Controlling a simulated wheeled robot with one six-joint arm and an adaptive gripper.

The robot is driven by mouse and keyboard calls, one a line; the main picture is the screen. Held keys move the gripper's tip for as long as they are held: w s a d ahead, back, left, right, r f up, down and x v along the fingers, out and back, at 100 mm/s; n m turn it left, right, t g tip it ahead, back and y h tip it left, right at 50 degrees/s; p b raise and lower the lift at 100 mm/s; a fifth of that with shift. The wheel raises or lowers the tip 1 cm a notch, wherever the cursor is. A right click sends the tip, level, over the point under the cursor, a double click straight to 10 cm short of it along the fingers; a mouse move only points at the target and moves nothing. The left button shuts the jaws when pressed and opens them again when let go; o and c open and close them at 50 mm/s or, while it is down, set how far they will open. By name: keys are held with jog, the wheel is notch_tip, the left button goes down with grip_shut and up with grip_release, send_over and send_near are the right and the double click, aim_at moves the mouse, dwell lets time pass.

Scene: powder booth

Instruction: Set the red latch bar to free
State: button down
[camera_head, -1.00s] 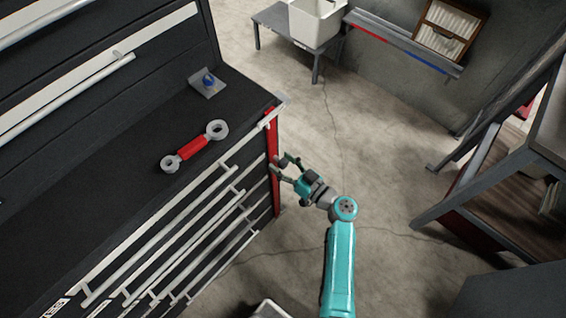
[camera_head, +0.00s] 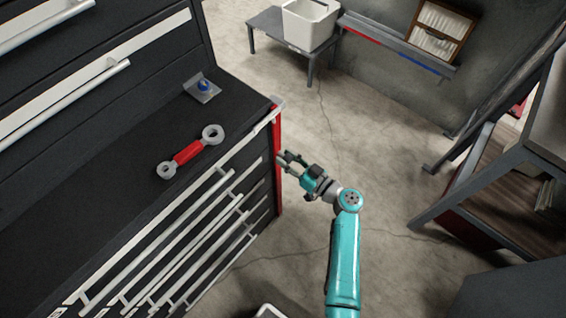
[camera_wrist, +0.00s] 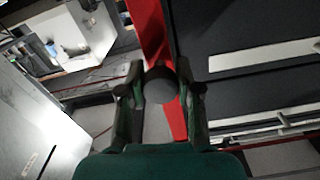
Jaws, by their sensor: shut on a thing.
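The red latch bar (camera_head: 277,160) stands upright at the front right corner of the black drawer cabinet, beside the drawer handles. In the wrist view the red bar (camera_wrist: 148,28) runs down behind a dark round knob (camera_wrist: 161,85). My gripper (camera_head: 285,160) is at the bar's outer side, with its fingers (camera_wrist: 161,92) on either side of the knob and shut on it. The head view shows little of the knob, as the fingers cover it.
The black cabinet (camera_head: 95,195) fills the left; a red-handled wrench (camera_head: 190,152) and a small bracket with a blue knob (camera_head: 203,87) lie on top. A table with a white bin (camera_head: 308,25) stands behind. A shelf rack (camera_head: 490,190) is at right. Floor between is clear.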

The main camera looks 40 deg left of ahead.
jog(key=shift+w, duration=0.25)
jog(key=c, duration=0.8)
grip_release()
jog(key=shift+o, duration=0.2)
jog(key=s+d, duration=0.1)
jog(key=d, duration=1.1)
